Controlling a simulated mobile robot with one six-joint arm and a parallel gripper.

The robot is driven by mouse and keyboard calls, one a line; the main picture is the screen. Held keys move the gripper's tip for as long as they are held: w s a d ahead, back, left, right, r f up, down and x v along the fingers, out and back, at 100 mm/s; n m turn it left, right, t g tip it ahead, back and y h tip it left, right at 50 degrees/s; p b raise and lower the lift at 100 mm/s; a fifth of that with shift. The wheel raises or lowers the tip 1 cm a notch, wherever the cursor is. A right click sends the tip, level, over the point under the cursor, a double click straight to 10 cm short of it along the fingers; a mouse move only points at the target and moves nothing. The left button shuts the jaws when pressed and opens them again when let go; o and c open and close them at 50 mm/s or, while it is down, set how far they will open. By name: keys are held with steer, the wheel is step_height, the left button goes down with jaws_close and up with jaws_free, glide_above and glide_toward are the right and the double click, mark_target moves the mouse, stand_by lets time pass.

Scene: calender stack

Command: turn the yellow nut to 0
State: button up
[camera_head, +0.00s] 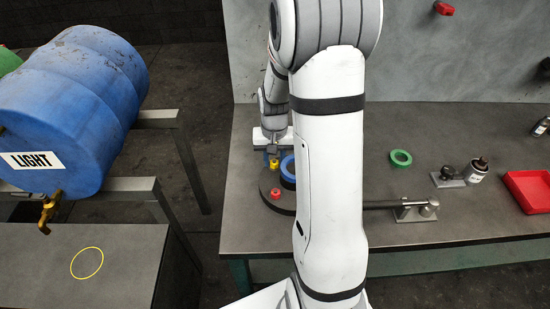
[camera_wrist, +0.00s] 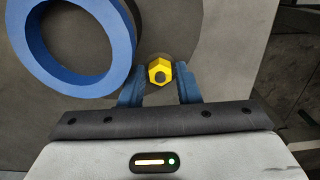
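The yellow nut (camera_wrist: 159,70) is a hex nut with a dark centre, seen from above in the wrist view. It stands on a dark round plate (camera_head: 270,200) on the workbench. My gripper (camera_wrist: 160,88) has its blue fingers apart, one to each side of the nut's near edge, with a visible gap to it. In the head view, my gripper (camera_head: 272,150) is above the yellow nut (camera_head: 274,164), partly hidden by my arm. No number or scale mark is legible near the nut.
A blue ring (camera_wrist: 80,45) lies close left of the nut in the wrist view. A red nut (camera_head: 275,194) is on the same plate. My arm hides the bench's middle.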

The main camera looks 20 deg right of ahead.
mark_target(275, 162)
steer(key=shift+o, duration=1.4)
steer(key=shift+r, duration=0.1)
step_height(275, 162, up, 8)
steer(key=shift+f, duration=0.15)
steer(key=s+a+r+n+t, duration=0.1)
steer(key=s+a+r, duration=0.3)
steer(key=s, duration=0.4)
steer(key=s+a+r+n+t, duration=0.2)
steer(key=s+a+r+n, duration=0.1)
steer(key=s, duration=0.6)
steer(key=shift+a+r+n, duration=0.3)
steer(key=shift+a+r, duration=0.55)
steer(key=shift+a, duration=0.55)
